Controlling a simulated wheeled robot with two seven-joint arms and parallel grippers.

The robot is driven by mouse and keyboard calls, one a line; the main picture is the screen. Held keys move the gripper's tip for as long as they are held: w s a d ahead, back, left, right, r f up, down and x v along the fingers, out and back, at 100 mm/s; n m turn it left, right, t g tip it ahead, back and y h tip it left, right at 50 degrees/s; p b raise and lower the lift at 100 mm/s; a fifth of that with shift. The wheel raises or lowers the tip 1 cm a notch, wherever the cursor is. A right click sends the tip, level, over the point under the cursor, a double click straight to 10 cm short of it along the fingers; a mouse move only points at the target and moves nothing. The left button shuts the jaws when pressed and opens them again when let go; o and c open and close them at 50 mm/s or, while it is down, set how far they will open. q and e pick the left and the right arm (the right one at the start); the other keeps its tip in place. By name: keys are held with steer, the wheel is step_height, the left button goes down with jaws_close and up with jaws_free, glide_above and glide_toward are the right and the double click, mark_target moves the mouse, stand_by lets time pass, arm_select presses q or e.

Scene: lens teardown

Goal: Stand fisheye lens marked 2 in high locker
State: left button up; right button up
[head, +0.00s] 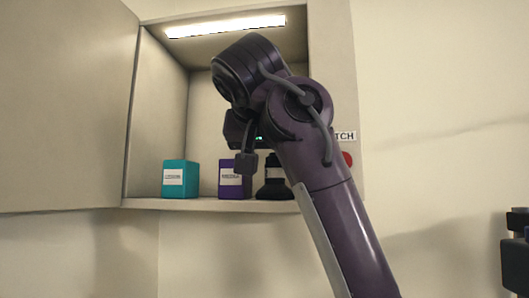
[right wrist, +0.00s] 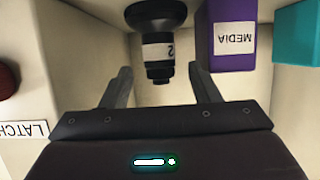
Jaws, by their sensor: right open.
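The fisheye lens (head: 273,188), black with a white label, stands upright on the locker (head: 150,204) floor, wide end down. In the right wrist view, which is upside down, the lens (right wrist: 157,20) shows the mark 2 on its label. My right gripper (head: 247,160) is in front of the locker opening, partly hidden by its own arm. In the right wrist view my right gripper (right wrist: 160,88) is open, its fingers apart on either side of the lens's narrow end, with gaps and no visible contact. My left gripper is not in view.
A purple box marked MEDIA (right wrist: 233,38) stands beside the lens; it also shows in the head view (head: 232,180). A teal box (head: 180,180) stands farther left. The locker door (head: 65,110) hangs open at left. A red button (head: 347,159) and LATCH sign (head: 345,135) are at right.

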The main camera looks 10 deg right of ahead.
steer(key=b+v, duration=0.5)
steer(key=v, duration=0.2)
steer(key=shift+s, duration=0.2)
steer(key=shift+w+r, duration=0.1)
stand_by(0.3)
